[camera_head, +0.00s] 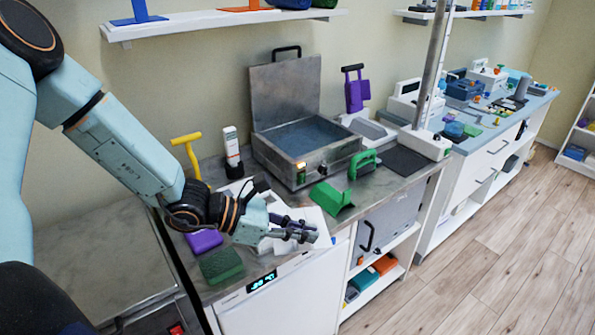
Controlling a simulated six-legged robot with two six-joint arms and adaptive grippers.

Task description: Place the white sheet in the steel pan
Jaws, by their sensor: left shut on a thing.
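My left gripper (302,232) reaches in from the left over the front edge of the counter. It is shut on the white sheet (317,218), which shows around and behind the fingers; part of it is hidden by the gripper. The steel pan (338,155) is a square metal box with a dark blue-grey inside and its lid raised at the back. It stands at the back of the counter, behind and apart from my left gripper. My right gripper is not in view.
A green block (333,198) and a green handled tool (364,163) lie in front of the pan. A white bottle (232,150) and a yellow handle (188,148) stand left of it. A purple block (204,241) and dark green block (221,265) lie near the counter's front left.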

